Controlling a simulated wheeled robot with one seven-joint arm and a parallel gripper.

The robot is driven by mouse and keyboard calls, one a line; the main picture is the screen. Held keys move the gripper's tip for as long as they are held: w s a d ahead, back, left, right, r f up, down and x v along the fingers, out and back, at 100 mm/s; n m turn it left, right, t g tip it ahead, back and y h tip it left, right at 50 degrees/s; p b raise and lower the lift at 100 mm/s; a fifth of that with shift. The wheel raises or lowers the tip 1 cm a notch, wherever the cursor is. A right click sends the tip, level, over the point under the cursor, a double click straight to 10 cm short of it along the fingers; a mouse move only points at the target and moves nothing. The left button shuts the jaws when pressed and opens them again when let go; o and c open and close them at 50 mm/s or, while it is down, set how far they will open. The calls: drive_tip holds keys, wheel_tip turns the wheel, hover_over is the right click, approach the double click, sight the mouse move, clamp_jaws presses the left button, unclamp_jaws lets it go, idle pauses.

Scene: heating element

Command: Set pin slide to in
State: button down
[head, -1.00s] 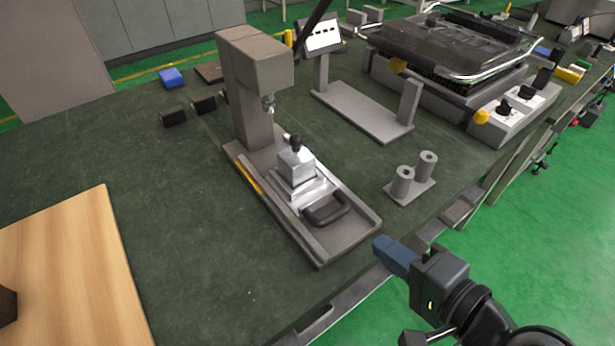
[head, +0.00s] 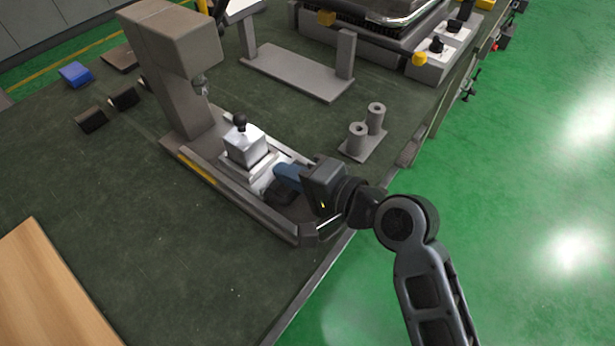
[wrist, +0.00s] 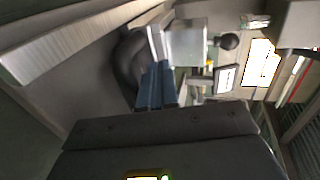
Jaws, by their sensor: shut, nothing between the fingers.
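My gripper (head: 279,172), with blue fingers, is shut and empty, low over the slide at the handle. It also shows in the wrist view (wrist: 155,82). I cannot tell whether it touches the handle.
The press column (head: 175,75) stands over the far end of the base. A stand with two grey cylinders (head: 365,135) is to the right, with a bracket (head: 300,72) behind it. A wooden board (head: 50,290) lies at left. Open table is between board and base.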

drive_tip(key=shift+x, duration=1)
drive_tip(key=w+a, duration=0.1)
drive_tip(key=a, duration=0.1)
drive_tip(key=w+a, duration=0.4)
drive_tip(key=shift+w+a, duration=0.1)
drive_tip(key=shift+a, duration=0.3)
drive_tip(key=shift+w+a+r, duration=0.1)
drive_tip(key=shift+r+p, duration=0.1)
drive_tip(key=shift+p, duration=0.25)
